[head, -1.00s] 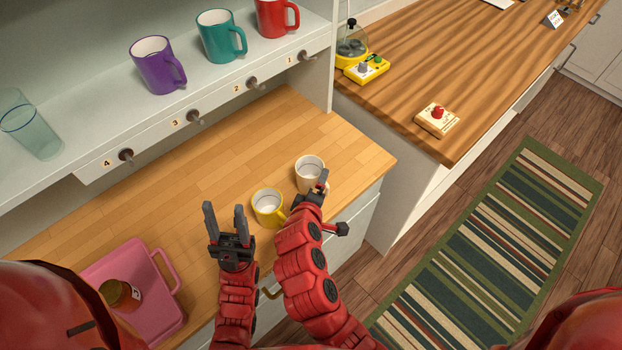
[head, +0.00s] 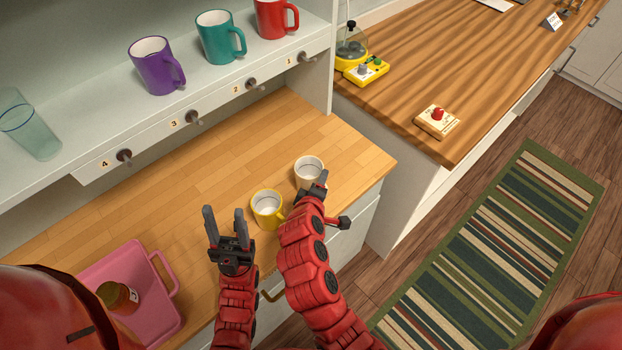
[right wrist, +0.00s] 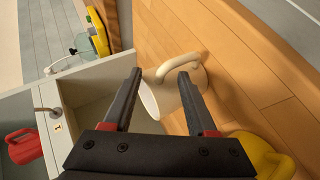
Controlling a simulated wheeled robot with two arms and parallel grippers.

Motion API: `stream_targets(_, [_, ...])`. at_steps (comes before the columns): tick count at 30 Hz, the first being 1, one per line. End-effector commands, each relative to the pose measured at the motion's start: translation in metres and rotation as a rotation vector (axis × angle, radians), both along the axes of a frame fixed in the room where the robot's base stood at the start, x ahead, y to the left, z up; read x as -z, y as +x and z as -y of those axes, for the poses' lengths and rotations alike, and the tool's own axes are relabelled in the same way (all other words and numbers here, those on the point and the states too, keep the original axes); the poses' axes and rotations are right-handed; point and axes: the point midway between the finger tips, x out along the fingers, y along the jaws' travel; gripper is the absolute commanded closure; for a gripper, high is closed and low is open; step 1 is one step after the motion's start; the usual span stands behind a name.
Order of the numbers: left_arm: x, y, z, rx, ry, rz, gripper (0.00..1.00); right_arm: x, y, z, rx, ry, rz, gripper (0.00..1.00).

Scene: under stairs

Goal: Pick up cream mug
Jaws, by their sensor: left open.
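The cream mug (head: 308,172) stands upright on the wooden counter in the head view, near the counter's right end. In the right wrist view the cream mug (right wrist: 170,98) shows between and just beyond the fingers of my right gripper (right wrist: 159,75), with its handle toward the top. That gripper is open; I cannot tell whether a finger touches the mug. In the head view my right gripper (head: 325,190) overlaps the mug's lower front and is partly hidden by its own arm. My left gripper (head: 224,225) is open and empty, left of the yellow mug.
A yellow mug (head: 267,208) stands close left of the cream mug. A pink tray (head: 105,268) holding a jar (head: 122,296) lies at the counter's left. Purple (head: 155,66), teal (head: 218,38) and red (head: 273,18) mugs stand on the shelf. The counter's middle is clear.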

Motion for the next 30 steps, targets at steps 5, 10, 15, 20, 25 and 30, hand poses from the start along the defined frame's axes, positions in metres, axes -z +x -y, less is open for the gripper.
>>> stream_targets(5, [0.001, 0.0, 0.0, 0.0, 0.0, 0.0, 0.5, 0.012, -0.005, -0.002, -0.006, 0.001, -0.027, 1.0])
stream_targets(10, [0.002, 0.0, 0.0, 0.0, 0.0, 0.0, 0.5, 0.015, -0.006, -0.002, -0.005, 0.0, -0.033, 1.0])
stream_targets(15, [0.002, 0.0, 0.0, 0.0, 0.0, 0.0, 0.5, 0.017, -0.007, -0.002, -0.005, -0.002, -0.038, 1.0])
stream_targets(20, [0.0, 0.0, 0.0, 0.0, 0.0, 0.0, 0.5, 0.017, -0.008, -0.002, -0.004, -0.005, -0.044, 1.0])
stream_targets(25, [-0.015, 0.0, 0.0, 0.0, 0.0, 0.0, 0.5, -0.003, -0.008, -0.002, -0.006, -0.006, -0.042, 1.0])
stream_targets(30, [-0.043, 0.0, 0.0, 0.0, 0.0, 0.0, 0.5, -0.044, -0.006, -0.001, -0.004, -0.003, -0.031, 1.0])
